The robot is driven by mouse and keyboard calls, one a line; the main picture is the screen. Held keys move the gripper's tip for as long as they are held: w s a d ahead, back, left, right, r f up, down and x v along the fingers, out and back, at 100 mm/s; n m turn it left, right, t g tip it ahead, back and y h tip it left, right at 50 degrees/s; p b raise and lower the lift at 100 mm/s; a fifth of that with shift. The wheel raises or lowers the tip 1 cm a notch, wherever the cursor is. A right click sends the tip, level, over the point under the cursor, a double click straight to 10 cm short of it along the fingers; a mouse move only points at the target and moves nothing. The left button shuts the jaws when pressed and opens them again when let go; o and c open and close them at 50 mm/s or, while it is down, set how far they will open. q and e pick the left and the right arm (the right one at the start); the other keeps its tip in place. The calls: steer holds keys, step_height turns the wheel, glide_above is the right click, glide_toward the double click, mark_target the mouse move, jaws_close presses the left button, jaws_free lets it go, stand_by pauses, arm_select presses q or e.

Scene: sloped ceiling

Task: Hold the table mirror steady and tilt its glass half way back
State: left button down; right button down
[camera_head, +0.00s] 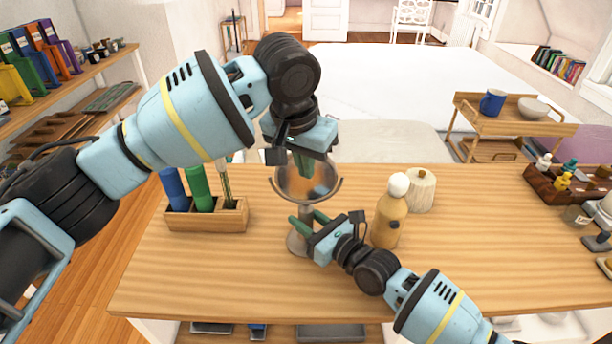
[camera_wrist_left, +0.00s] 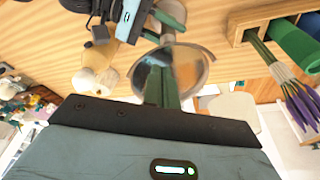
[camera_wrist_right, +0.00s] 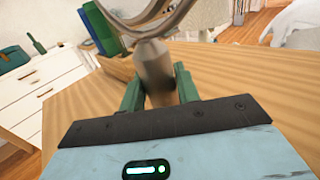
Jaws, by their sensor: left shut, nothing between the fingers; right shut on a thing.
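The table mirror stands on the wooden table; its round glass (camera_head: 318,180) sits in a curved fork on a stem above a round base (camera_head: 298,243). My left gripper (camera_head: 304,166) is shut and empty, pointing down at the upper part of the glass; in the left wrist view its closed fingers (camera_wrist_left: 162,84) overlap the glass (camera_wrist_left: 187,66), and I cannot tell whether they touch. My right gripper (camera_head: 300,221) is shut on the stem, below the fork. The right wrist view shows the stem (camera_wrist_right: 154,70) between its fingers, with the fork (camera_wrist_right: 150,22) above.
A wooden holder (camera_head: 222,218) with blue and green items stands left of the mirror. The table's front left is clear.

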arm_select(q)
steer(key=shift+w, duration=0.65)
arm_select(e)
steer(key=shift+f, duration=0.1)
stand_by(0.6)
arm_select(q)
steer(key=shift+w+f, duration=0.35)
steer(key=shift+w, duration=0.35)
stand_by(1.1)
steer(key=shift+s+r, duration=1.1)
steer(key=shift+s, duration=0.05)
steer(key=w+d+v, duration=0.1)
steer(key=v, duration=0.7)
steer(key=shift+w+r, duration=0.35)
steer(key=shift+r, duration=0.25)
stand_by(0.3)
arm_select(e)
steer(key=c, duration=0.9)
jaws_free()
steer(key=shift+c, duration=0.2)
